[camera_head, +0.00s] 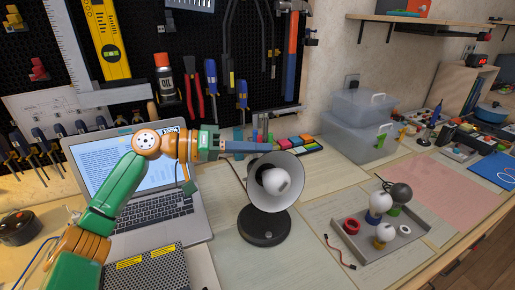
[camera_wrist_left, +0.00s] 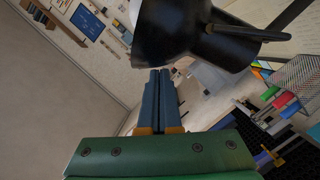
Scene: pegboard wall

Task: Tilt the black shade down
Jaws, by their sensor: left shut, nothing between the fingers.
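The desk lamp's shade (camera_head: 292,197) is black outside and white inside, with a white bulb (camera_head: 275,181) in it. Its open mouth faces forward toward the head camera. The round black base (camera_head: 266,231) stands on the desk. My left gripper (camera_head: 270,147) reaches in from the left, its blue fingers closed together and empty, at the top rim of the shade. In the left wrist view the black shade (camera_wrist_left: 165,30) fills the top middle, and the closed fingertips (camera_wrist_left: 160,72) end right by it. I cannot tell whether they touch. My right gripper is out of view.
An open laptop (camera_head: 150,205) sits under my left arm. A grey tray (camera_head: 345,243) with bulbs and a red ring lies right of the lamp. Clear plastic boxes (camera_head: 352,138) stand behind, near the wall. Tools hang on the black pegboard (camera_head: 135,15). The desk in front of the lamp is mostly clear.

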